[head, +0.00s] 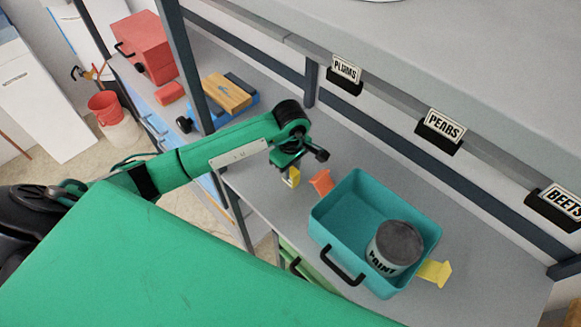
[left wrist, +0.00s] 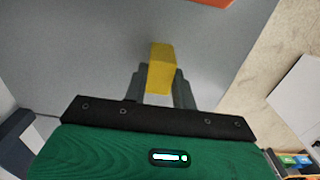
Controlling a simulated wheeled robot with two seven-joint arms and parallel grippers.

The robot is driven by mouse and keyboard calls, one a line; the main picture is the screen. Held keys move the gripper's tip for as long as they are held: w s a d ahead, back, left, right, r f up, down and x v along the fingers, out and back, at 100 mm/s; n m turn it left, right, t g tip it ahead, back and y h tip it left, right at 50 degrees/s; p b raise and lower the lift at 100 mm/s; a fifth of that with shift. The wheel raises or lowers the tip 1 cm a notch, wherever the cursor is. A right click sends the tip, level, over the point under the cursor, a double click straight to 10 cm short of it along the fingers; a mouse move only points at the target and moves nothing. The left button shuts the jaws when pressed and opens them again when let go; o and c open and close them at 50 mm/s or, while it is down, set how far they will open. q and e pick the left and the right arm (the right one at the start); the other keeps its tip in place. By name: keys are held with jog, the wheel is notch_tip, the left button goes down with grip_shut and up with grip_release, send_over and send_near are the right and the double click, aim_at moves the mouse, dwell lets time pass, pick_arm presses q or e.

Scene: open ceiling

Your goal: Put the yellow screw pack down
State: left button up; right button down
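My left gripper (head: 290,167) is over the grey shelf, to the left of the teal crate. It is shut on the yellow screw pack (head: 294,178), whose small yellow end shows below the fingers. In the left wrist view the yellow screw pack (left wrist: 161,66) stands out between the two dark fingers, with the grey shelf surface behind it. I cannot tell whether the pack touches the shelf. My right gripper is not in view.
The teal crate (head: 332,242) holds a paint can (head: 398,247). An orange pack (head: 321,183) lies left of the crate and another yellow piece (head: 435,272) lies right of it. A shelf with PLUMS, PEARS (head: 445,126) and BEETS labels overhangs the back.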

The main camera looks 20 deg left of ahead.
aim_at(291, 169)
pick_arm(q)
jog(key=o, duration=0.4)
jog(key=shift+w+a+f, duration=0.1)
jog(key=shift+r+p, duration=0.3)
jog(key=shift+p, duration=0.05)
jog(key=shift+r+b, duration=0.25)
jog(key=shift+b, duration=0.05)
jog(key=shift+r+b, duration=2.05)
jog(key=shift+r, duration=3.65)
